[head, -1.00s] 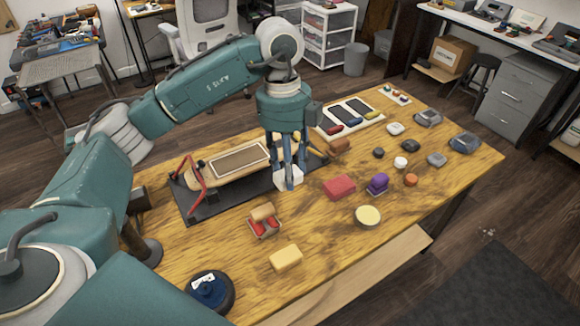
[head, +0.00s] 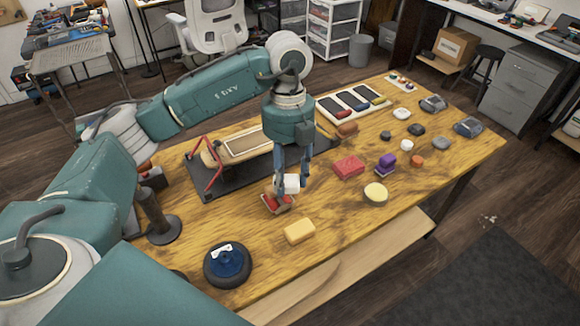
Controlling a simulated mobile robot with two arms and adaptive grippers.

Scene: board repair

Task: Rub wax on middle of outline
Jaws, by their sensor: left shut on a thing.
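The board (head: 250,143) lies in a red clamp (head: 214,172) on a dark mat (head: 216,188). My left gripper (head: 292,185) points down in front of the mat. It is shut on a white block (head: 291,182), likely the wax, and is apart from the board. The block overlaps a small red-padded holder (head: 276,203) in the picture; I cannot tell whether they touch. My right gripper is out of view.
A yellow block (head: 300,231), a red block (head: 348,166), a purple brush (head: 386,162) and a round tin (head: 376,193) stand nearby on the wooden table (head: 345,220). A blue-topped round item (head: 228,264) is at the front left. Several small items lie right.

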